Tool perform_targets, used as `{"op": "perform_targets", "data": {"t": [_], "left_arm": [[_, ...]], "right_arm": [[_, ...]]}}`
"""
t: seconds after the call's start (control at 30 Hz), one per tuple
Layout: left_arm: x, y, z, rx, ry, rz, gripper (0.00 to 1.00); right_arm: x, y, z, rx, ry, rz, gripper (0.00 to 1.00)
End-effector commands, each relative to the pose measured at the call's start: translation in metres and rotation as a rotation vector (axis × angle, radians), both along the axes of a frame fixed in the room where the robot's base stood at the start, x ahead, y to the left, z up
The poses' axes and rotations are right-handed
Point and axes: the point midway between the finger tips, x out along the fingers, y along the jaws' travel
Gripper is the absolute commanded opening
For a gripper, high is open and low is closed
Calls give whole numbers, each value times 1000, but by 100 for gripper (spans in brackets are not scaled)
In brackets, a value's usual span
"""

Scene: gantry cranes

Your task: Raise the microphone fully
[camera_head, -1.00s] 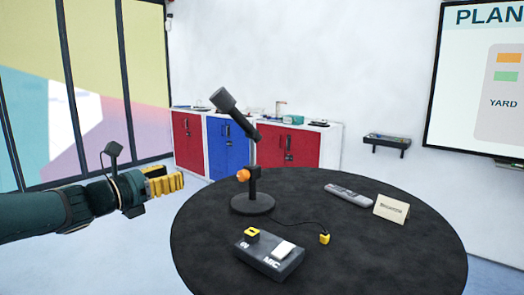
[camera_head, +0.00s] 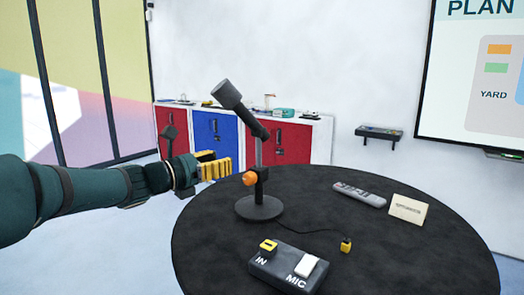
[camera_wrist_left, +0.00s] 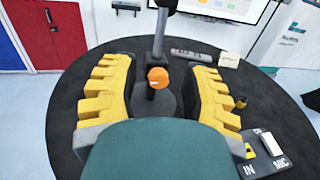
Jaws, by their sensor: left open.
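The microphone (camera_head: 227,94) is dark grey and tilted up to the left on a stand with a silver post, an orange knob (camera_head: 250,178) and a round black base (camera_head: 259,208). The stand is on the round black table (camera_head: 400,255). My left gripper (camera_head: 226,167), with yellow fingers, is open just left of the post. In the left wrist view the orange knob (camera_wrist_left: 158,77) and the post (camera_wrist_left: 160,35) show between the open fingers, beyond their tips; the microphone head is cut off there. My right gripper is not in view.
A black box marked IN and MIC (camera_head: 286,268) sits at the table's front. A cable with a yellow plug (camera_head: 346,245) lies beside it. A grey remote (camera_head: 360,194) and a name card (camera_head: 408,209) are at right. Red and blue cabinets (camera_head: 213,137) stand behind.

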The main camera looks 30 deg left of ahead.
Motion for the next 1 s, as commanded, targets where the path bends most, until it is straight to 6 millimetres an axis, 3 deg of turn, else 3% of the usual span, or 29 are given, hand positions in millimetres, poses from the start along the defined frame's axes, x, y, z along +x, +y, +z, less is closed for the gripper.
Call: {"op": "perform_targets", "data": {"t": [0.6, 0.8, 1.0], "left_arm": [[106, -31, 0, 0, -1, -3, 45], [121, -35, 0, -1, -1, -2, 45], [124, -36, 0, -1, -1, -2, 45]], "right_arm": [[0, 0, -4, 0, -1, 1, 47], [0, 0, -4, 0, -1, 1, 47], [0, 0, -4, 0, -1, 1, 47]]}}
